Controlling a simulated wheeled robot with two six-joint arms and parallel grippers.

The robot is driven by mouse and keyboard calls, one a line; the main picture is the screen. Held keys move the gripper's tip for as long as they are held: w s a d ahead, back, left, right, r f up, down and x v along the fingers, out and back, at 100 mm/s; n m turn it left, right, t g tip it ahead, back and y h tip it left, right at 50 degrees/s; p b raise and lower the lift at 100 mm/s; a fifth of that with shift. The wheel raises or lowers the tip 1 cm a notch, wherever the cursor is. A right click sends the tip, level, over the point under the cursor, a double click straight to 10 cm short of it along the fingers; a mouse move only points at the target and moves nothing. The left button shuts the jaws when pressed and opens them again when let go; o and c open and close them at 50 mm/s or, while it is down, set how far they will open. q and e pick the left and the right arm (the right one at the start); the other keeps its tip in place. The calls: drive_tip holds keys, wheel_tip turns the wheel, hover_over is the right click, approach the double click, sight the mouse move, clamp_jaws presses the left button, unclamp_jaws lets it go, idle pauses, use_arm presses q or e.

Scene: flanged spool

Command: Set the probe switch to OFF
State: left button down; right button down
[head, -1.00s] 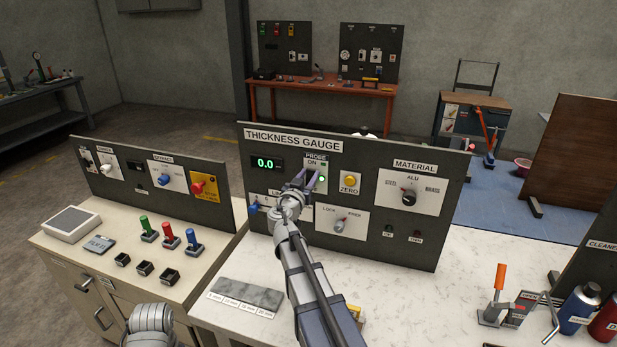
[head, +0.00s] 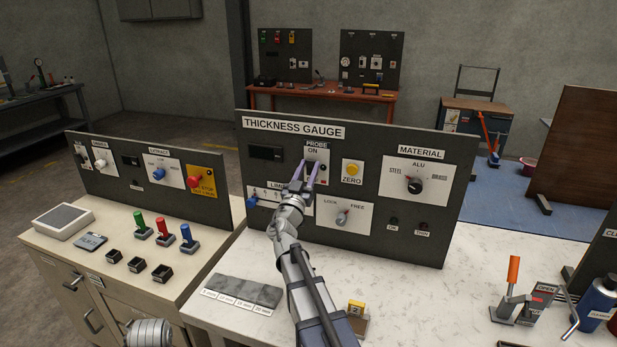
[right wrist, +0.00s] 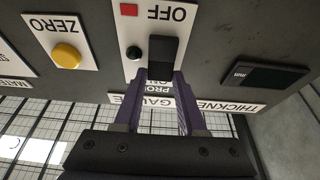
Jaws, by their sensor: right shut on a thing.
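The probe switch shows in the right wrist view as a black lever (right wrist: 163,52) on a white plate, beside the upside-down OFF label (right wrist: 166,13). In that view the lever lies at the OFF side. My right gripper (head: 311,166) has its purple fingers shut on the lever at the PROBE plate (head: 317,150); the fingers partly hide the switch in the head view. The small lamp (right wrist: 134,53) beside the lever is dark. The gauge's display (head: 266,153) is also dark. My left gripper is not in view.
The yellow ZERO button (head: 352,168) is just right of the switch. The limit slider (head: 253,202), LOCK/FREE knob (head: 342,217) and MATERIAL dial (head: 414,186) share the panel.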

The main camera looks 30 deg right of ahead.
idle(0.3)
drive_tip(key=shift+c, duration=2.4)
unclamp_jaws()
drive_tip(key=shift+a, duration=0.1)
drive_tip(key=b+v, duration=0.2)
drive_tip(key=v, duration=0.5)
drive_tip(key=shift+s+a+f+b, duration=0.15)
drive_tip(key=shift+s+a+b, duration=0.1)
drive_tip(key=shift+b, duration=0.1)
